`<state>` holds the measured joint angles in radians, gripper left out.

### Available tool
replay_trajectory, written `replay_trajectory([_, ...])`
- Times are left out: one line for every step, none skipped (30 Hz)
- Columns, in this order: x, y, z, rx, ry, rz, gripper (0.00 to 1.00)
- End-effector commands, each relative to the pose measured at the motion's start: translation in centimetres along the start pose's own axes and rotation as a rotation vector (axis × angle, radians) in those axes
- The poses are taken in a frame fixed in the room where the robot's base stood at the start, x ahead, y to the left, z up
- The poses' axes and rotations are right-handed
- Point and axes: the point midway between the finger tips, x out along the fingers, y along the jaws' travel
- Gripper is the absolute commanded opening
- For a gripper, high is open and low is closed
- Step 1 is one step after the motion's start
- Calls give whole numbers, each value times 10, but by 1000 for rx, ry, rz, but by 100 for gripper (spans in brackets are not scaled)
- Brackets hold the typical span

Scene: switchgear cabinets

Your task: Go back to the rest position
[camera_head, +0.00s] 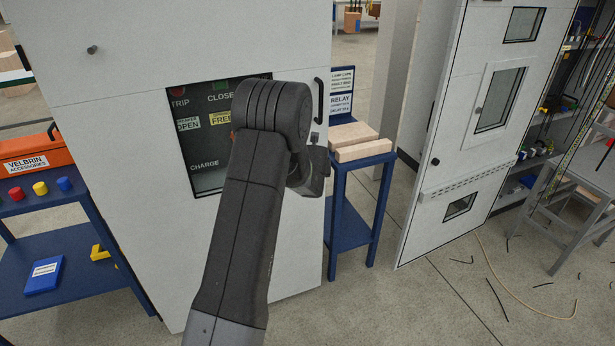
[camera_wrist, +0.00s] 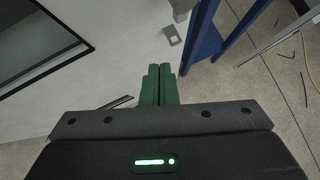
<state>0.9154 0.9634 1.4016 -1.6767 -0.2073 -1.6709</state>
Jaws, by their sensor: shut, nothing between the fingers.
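My gripper shows in the wrist view as two green fingers (camera_wrist: 159,84) pressed together, with nothing between them. It points at the front of a light grey switchgear cabinet (camera_wrist: 120,60), just below a small grey lock plate (camera_wrist: 170,35) in that picture. I cannot tell the gap to the door. In the head view my arm rises in front of this cabinet (camera_head: 120,130) and hides part of its dark window (camera_head: 205,175), which reads TRIP, CLOSE, OPEN and CHARGE. The gripper's fingertips are hidden there behind my arm. A black door handle (camera_head: 319,100) is right of the arm.
A blue stand (camera_head: 350,220) with pale blocks (camera_head: 356,141) is close on the right. A blue cart (camera_head: 70,255) with an orange box (camera_head: 35,153) is on the left. A second cabinet (camera_head: 450,150) stands farther right. Loose wires (camera_head: 497,298) lie on the floor.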

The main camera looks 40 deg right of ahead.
Motion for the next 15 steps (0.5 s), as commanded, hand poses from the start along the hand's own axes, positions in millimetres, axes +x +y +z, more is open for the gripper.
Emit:
replay_trajectory([-8, -2, 1, 1, -1, -1, 0])
replay_trajectory([-11, -3, 1, 1, -1, -1, 0])
replay_trajectory([-14, -4, 1, 1, 0, 0, 0])
replay_trajectory([-16, -4, 0, 0, 0, 0, 0])
replay_trajectory([-18, -4, 0, 0, 0, 0, 0])
replay_trajectory([-20, -5, 0, 0, 0, 1, 0])
replay_trajectory([-20, -5, 0, 0, 1, 1, 0])
replay_trajectory([-21, -5, 0, 0, 1, 1, 0])
replay_trajectory([-21, -5, 0, 0, 1, 1, 0])
replay_trajectory([-22, -6, 0, 0, 1, 1, 0])
replay_trajectory([-22, -6, 0, 0, 1, 1, 0])
replay_trajectory([-21, -6, 0, 0, 1, 1, 0])
replay_trajectory([-21, -6, 0, 0, 1, 1, 0])
replay_trajectory([-21, -6, 0, 0, 1, 1, 0])
replay_trajectory([-21, -6, 0, 0, 1, 1, 0])
